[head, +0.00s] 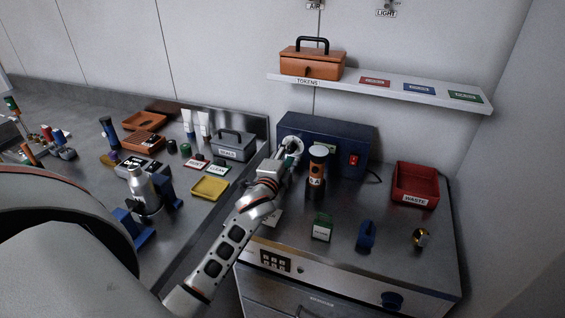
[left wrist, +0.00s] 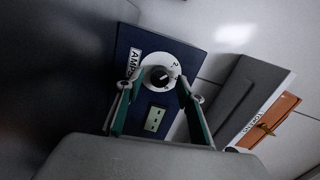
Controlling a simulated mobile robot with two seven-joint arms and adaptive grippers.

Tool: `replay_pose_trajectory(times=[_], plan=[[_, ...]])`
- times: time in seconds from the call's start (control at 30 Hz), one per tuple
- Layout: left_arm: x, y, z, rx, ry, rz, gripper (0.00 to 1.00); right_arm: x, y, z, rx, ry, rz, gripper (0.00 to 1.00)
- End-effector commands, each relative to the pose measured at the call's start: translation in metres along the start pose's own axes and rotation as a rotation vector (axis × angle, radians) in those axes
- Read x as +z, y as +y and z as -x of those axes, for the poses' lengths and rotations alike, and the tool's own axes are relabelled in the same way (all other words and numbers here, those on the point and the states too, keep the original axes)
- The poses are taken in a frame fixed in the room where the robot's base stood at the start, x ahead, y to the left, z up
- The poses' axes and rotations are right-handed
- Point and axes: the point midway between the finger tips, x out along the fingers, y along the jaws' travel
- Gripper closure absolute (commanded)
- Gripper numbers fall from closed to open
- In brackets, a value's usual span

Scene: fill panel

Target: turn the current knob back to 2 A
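The current knob (left wrist: 159,77) is a small black knob on a white round dial, beside an "AMPS" label (left wrist: 134,62) on the blue power box (head: 327,139). A "2" shows on the dial's rim; I cannot tell exactly where the knob points. A small display window (left wrist: 154,118) shows near the dial. My left gripper (head: 288,156) is at the box's left front. In the left wrist view its two green-padded fingers (left wrist: 158,88) stand apart, on either side of the dial. Whether they touch the knob cannot be told. My right gripper is not in view.
An orange-black cylinder (head: 316,180) stands close right of my left gripper, before the box. A red switch (head: 353,160) is on the box's front. A red waste bin (head: 415,184), a green block (head: 322,228) and a blue object (head: 367,234) stand on the bench. A shelf (head: 390,89) hangs above.

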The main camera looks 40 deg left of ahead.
Motion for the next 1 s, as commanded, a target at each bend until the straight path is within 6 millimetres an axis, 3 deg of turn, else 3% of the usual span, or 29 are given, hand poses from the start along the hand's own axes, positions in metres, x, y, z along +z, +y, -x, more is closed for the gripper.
replay_pose_trajectory(times=[0.5, 0.7, 1.0], plan=[[0.0, 0.001, 0.095, 0.003, 0.0, 0.001, 0.62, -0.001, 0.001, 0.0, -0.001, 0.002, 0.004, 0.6], [0.0, 0.0, 0.11, 0.001, 0.0, 0.001, 0.62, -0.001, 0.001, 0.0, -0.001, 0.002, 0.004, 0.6], [0.0, 0.0, 0.112, 0.001, 0.0, 0.001, 0.62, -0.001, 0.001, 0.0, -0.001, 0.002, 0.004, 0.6]])
